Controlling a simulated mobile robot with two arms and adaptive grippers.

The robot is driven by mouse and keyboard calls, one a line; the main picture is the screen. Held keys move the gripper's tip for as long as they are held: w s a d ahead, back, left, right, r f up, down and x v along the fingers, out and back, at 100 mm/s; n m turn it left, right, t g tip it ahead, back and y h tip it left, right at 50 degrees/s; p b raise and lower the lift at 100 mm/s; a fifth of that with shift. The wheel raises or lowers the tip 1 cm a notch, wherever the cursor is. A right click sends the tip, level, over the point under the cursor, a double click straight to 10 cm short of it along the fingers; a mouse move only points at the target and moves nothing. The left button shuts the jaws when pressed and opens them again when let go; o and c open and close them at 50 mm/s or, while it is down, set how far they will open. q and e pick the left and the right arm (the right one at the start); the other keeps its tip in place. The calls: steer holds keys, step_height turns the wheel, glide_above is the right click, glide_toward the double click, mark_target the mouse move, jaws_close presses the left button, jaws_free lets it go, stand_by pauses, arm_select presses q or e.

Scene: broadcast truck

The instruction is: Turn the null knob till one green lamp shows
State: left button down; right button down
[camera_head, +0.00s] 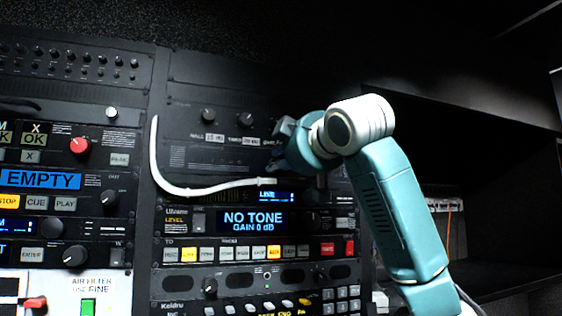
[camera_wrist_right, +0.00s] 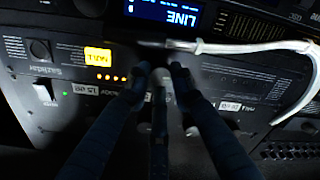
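The head view shows my right gripper (camera_head: 283,140) at the dark upper panel of the right rack, partly hidden by my own wrist. The right wrist view is upside down. A row of small amber lamps (camera_wrist_right: 112,78) glows beside the fingertips, under a lit yellow label window (camera_wrist_right: 97,55). I see no green lamp in that row. My left gripper is out of view.
A white cable (camera_head: 200,190) hangs in a curve across the rack, below my right gripper. A blue display (camera_head: 252,221) reads NO TONE, GAIN 0 dB. Two other knobs (camera_head: 208,114) sit left of the gripper. Dark open shelving (camera_head: 510,180) is at right.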

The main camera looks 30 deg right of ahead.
arm_select(q)
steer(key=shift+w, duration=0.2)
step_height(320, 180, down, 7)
steer(key=b, duration=0.6)
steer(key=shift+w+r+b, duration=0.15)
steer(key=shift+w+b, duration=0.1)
steer(key=shift+b, duration=0.1)
arm_select(e)
steer(key=shift+r+m+h, duration=0.1)
steer(key=shift+m+h, duration=0.4)
steer(key=shift+m, duration=8.8)
steer(key=shift+s, duration=0.1)
steer(key=c, duration=1.5)
jaws_free()
steer(key=v, duration=1.2)
steer(key=shift+f, duration=0.25)
